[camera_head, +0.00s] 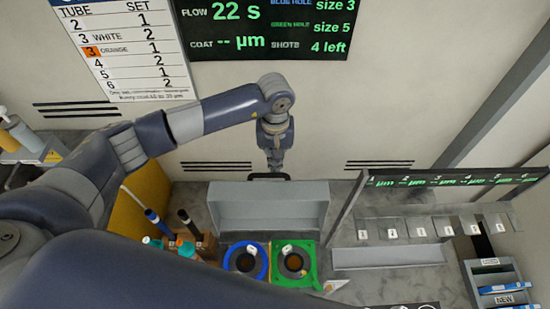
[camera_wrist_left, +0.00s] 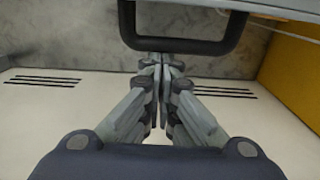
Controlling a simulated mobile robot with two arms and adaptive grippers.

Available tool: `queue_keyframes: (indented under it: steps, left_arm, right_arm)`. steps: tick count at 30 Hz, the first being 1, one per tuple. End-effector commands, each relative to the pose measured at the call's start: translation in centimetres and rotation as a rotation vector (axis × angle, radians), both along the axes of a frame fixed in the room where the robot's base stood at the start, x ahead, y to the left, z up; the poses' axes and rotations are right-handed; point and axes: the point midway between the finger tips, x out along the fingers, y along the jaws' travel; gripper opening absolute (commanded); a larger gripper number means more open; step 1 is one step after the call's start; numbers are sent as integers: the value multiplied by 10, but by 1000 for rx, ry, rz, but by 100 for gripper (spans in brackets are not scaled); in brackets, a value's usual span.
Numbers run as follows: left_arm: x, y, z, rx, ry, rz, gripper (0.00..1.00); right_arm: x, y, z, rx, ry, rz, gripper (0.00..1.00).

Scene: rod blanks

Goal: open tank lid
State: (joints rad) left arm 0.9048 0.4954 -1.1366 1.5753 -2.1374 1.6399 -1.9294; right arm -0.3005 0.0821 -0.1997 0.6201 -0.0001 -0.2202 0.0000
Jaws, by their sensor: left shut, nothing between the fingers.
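The grey tank lid (camera_head: 268,212) stands raised, its broad face showing behind a blue ring (camera_head: 246,260) and a green ring (camera_head: 294,263), each around a dark hole. A dark handle (camera_head: 268,177) is at the lid's top edge. My left gripper (camera_head: 275,166) is at the handle, pointing down, shut and empty. In the left wrist view, the handle (camera_wrist_left: 184,46) crosses the top and the closed fingertips (camera_wrist_left: 162,70) are right beside its bar. Whether they touch it I cannot tell. My right gripper is not in view.
Dark-handled tools and bottles stand in a brown holder (camera_head: 200,240) left of the rings. The wall with signs (camera_head: 265,25) is close behind the lid.

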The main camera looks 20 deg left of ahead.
Motion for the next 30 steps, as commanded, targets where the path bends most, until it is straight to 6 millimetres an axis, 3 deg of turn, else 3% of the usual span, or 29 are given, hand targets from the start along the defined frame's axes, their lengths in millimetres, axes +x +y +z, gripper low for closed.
queue_keyframes:
  steps: [5, 18, 23, 30]
  left_arm:
    - [-8, -2, 4, 2, 4, -2, 0]
    - [-8, -2, 9, 0, 4, -2, 0]
    - [-7, -2, 33, 0, 0, -1, 0]
    - [-5, -1, 85, 0, -1, -1, 0]
  right_arm:
    - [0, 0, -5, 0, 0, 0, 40]
    - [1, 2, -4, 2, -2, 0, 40]
    - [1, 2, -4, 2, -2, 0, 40]
    - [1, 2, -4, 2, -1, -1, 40]
